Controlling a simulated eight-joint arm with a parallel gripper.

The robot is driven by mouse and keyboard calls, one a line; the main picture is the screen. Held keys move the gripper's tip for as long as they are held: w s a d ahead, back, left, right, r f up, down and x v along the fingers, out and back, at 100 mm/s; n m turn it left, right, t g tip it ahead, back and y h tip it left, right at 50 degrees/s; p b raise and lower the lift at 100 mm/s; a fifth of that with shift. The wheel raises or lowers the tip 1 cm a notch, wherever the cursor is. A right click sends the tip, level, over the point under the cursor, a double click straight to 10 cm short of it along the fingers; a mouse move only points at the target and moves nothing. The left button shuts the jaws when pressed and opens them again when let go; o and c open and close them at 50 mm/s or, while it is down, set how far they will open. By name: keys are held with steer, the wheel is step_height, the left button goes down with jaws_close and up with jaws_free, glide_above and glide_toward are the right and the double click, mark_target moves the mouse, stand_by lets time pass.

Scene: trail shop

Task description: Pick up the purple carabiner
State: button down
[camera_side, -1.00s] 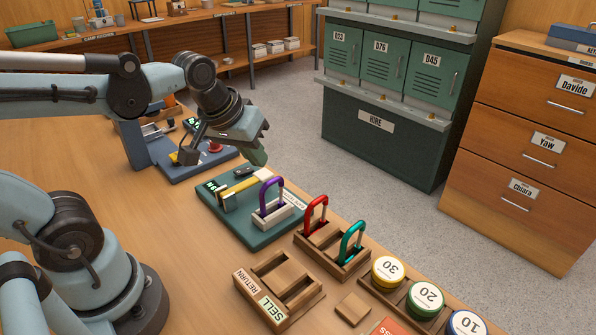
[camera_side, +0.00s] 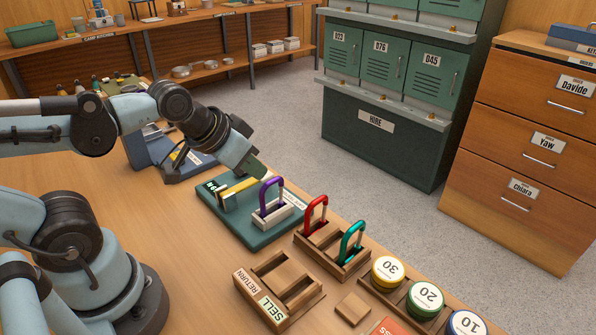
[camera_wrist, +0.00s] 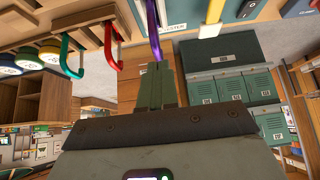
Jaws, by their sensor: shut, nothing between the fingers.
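The purple carabiner (camera_side: 264,194) stands upright in a pale slotted block (camera_side: 271,217) on a teal device (camera_side: 245,235) on the wooden bench. In the wrist view the purple carabiner (camera_wrist: 152,25) shows just beyond the fingertips, at the top middle. My gripper (camera_side: 258,170) is shut and empty, just above and behind the carabiner in the side view. Its green fingers (camera_wrist: 162,72) lie together in the wrist view. I cannot tell whether they touch the carabiner.
A red carabiner (camera_side: 309,209) and a teal carabiner (camera_side: 344,242) stand in a wooden rack (camera_side: 335,265). A RETURN/SELL tray (camera_side: 270,314) and numbered round tins (camera_side: 387,270) are nearer. A blue device (camera_side: 150,150) stands behind.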

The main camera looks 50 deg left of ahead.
mark_target(276, 178)
steer(key=c, duration=1.1)
jaws_free()
steer(key=w+r+g, duration=0.1)
steer(key=r+g, duration=0.1)
steer(key=w+r+g, duration=0.1)
steer(key=w+g, duration=0.1)
steer(key=shift+r+g, duration=0.35)
steer(key=shift+g, duration=0.05)
steer(key=shift+w+r+g, duration=0.6)
steer(key=shift+w+g, duration=0.15)
steer(key=shift+g, duration=0.45)
steer(key=shift+w+d+f, duration=0.1)
steer(key=shift+d+f, duration=0.05)
steer(key=shift+f, duration=5.9)
